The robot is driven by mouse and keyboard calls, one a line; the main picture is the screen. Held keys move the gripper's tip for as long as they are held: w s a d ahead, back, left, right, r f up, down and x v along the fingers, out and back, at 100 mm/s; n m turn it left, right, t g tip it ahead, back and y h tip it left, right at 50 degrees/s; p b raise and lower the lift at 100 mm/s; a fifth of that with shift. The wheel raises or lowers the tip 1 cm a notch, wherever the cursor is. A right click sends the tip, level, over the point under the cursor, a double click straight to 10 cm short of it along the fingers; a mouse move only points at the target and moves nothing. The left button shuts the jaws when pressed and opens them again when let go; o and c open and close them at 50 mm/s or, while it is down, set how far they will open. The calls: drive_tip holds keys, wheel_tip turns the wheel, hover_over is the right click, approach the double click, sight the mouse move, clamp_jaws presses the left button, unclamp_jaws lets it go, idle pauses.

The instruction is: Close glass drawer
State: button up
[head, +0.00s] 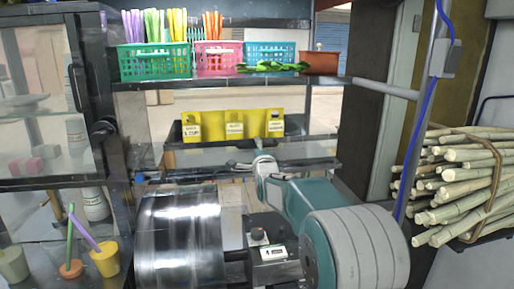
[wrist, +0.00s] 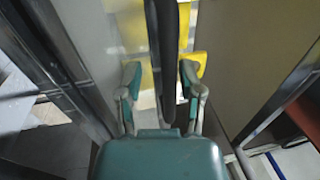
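The glass drawer (head: 200,158) appears as a clear, dark-edged panel below the yellow containers in the middle of the head view; how far it stands out is hard to tell. My arm reaches to it from the lower right, and the gripper end is small and partly hidden there. In the wrist view my gripper (wrist: 160,68) is open, with its two fingers on either side of a long dark bar (wrist: 167,40), apparently the drawer's handle or edge. A gap shows beside the bar, and no firm grip is visible.
Yellow labelled containers (head: 233,125) stand behind the panel. A shelf above bears green, pink and teal baskets (head: 154,61). A glass-doored cabinet (head: 40,90) is at left with cups below. Sugarcane stalks (head: 455,185) lie at right by a post with a blue cable.

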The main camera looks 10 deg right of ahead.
drive_tip(key=shift+a+r, duration=0.1)
drive_tip(key=shift+r, duration=0.05)
drive_tip(key=shift+s, duration=0.55)
drive_tip(key=s+f, duration=0.2)
drive_tip(key=s, duration=0.8)
drive_tip(key=shift+s+f, duration=0.2)
drive_tip(key=shift+s, duration=0.15)
